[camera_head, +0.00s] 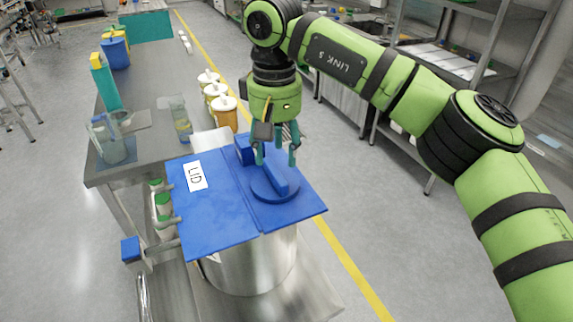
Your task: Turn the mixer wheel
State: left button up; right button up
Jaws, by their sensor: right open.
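The mixer wheel (275,188) is a round blue disc with a raised bar across it, on top of the blue lid plates of a steel vessel (252,265). My right gripper (276,158) points down just above the far end of the wheel's bar. Its teal fingers are spread apart. I cannot tell whether they touch the bar. My left gripper does not show.
A blue plate labelled LID (196,177) covers the left of the vessel. A grey bench (152,88) at the left holds a clear jug (109,140), a beaker and bottles. White-capped amber jars (223,112) stand behind the lid. Shelving (440,60) is at the right.

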aim_at(277, 170)
notch_tip(277, 170, down, 4)
jog(key=shift+a+r+p, duration=0.1)
jog(key=shift+p, duration=0.4)
jog(key=shift+s+f, duration=0.15)
jog(key=shift+f, duration=0.15)
jog(key=shift+w+d+f, duration=0.2)
jog(key=shift+w+f, duration=0.05)
jog(key=shift+f, duration=0.05)
jog(key=shift+w, duration=0.1)
jog(key=shift+c, duration=0.4)
jog(key=c, duration=0.7)
jog(key=shift+r, duration=0.1)
grip_shut()
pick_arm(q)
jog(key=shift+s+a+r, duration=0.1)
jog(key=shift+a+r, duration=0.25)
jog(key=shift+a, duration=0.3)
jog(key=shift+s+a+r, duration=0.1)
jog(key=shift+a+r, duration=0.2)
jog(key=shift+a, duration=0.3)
